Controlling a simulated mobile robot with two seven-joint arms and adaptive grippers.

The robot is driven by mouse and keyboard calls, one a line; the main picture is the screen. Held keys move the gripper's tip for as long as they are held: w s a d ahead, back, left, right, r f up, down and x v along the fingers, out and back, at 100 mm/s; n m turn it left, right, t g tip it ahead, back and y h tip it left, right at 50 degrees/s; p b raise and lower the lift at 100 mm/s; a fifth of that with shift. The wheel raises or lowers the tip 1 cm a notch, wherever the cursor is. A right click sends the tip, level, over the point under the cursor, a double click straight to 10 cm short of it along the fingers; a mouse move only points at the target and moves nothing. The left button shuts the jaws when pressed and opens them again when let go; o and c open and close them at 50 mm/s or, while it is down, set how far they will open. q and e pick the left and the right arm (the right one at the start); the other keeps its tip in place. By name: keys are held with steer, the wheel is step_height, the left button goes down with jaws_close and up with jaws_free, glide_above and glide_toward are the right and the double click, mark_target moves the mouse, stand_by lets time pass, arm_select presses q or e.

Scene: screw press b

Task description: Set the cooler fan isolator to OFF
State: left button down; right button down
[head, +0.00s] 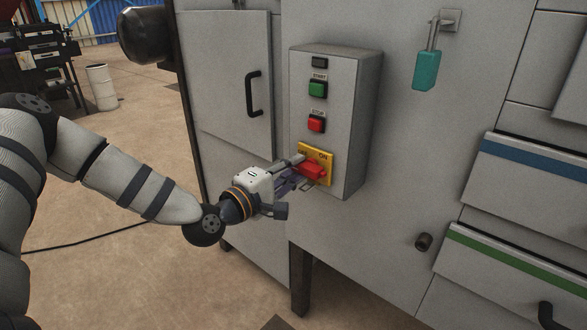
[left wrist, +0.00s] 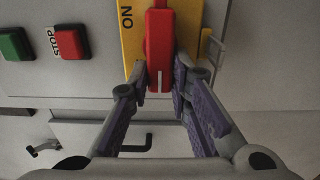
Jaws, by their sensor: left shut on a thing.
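The isolator is a red rotary handle (head: 313,170) on a yellow plate (head: 328,151) low on the grey control box (head: 337,58). The handle lies roughly crosswise on the plate in the head view. My right gripper is out of view.
A green START button (head: 317,89) and a red STOP button (head: 316,124) are above the isolator. A thin metal loop (left wrist: 217,45) sits beside the plate. A cabinet door with a black handle (head: 253,94) is left of the box.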

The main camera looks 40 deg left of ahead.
arm_select(q)
steer(key=shift+f, duration=0.1)
steer(key=c, duration=1.5)
jaws_free()
steer(key=s, duration=1.2)
steer(key=shift+a, duration=0.4)
